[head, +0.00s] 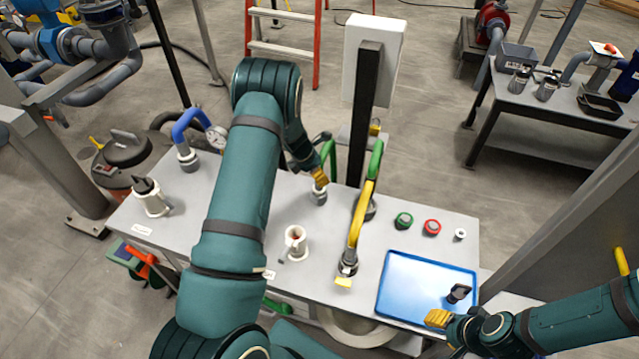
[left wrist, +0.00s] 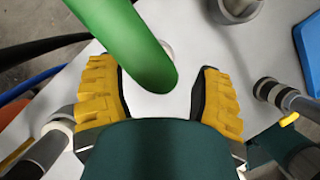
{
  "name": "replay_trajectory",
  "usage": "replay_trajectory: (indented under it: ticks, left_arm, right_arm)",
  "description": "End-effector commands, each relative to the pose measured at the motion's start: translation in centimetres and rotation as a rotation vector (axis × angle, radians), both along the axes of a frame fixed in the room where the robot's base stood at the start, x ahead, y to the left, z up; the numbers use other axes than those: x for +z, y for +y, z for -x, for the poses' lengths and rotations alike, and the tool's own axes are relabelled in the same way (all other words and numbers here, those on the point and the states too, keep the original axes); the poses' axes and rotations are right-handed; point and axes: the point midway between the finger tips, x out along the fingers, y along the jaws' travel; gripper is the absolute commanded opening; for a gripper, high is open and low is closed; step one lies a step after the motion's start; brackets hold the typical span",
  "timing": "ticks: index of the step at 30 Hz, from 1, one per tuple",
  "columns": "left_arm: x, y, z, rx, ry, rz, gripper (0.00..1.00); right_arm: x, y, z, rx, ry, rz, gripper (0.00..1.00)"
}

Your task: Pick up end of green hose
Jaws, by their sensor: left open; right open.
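The green hose shows in the head view (head: 331,160) as a short curved piece beside my left gripper (head: 318,172), partly hidden by it. In the left wrist view, the rounded end of the green hose (left wrist: 140,50) comes in from the top and lies between the two yellow-padded fingers of my left gripper (left wrist: 160,100). Those fingers are open, with a gap on each side of the hose. My right gripper (head: 438,318) is open and empty at the front right, beside the blue tray (head: 410,285).
A yellow hose (head: 357,225) stands right of my left gripper, below a green curved piece (head: 376,158). A blue hose (head: 188,125) with a gauge (head: 216,137) is at left. A white cup (head: 296,243) and green and red caps (head: 404,219) (head: 431,227) stand on the bench.

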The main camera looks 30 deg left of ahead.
Motion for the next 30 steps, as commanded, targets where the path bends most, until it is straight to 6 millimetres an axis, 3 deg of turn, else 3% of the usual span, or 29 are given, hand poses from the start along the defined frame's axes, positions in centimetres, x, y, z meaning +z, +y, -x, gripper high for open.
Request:
replay_trajectory:
  ticks: [5,14,18,19,20,30]
  left_arm:
    - [-1.9,-0.4,-0.6,-0.001,-0.001,-0.001,0.66]
    - [-2.1,-0.4,-0.8,0.0,-0.001,0.0,0.64]
    - [-2.1,-0.4,-0.8,0.0,-0.001,0.0,0.15]
    - [-2.1,-0.4,-0.8,0.0,-0.001,0.0,0.04]
    - [-2.1,-0.4,-0.8,0.0,-0.001,0.0,0.0]
    - [-2.1,-0.5,-0.8,-0.001,-0.001,0.0,0.0]
  right_arm:
    - [-0.2,0.0,0.0,0.0,0.0,0.0,0.47]
    - [-0.2,0.0,0.0,0.0,0.0,0.0,0.47]
    - [-0.2,0.0,0.0,0.0,0.0,0.0,0.47]
    - [-0.2,0.0,0.0,0.0,0.0,0.0,0.47]
    - [-0.2,0.0,0.0,0.0,0.0,0.0,0.47]
    - [-0.2,0.0,0.0,0.0,0.0,0.0,0.47]
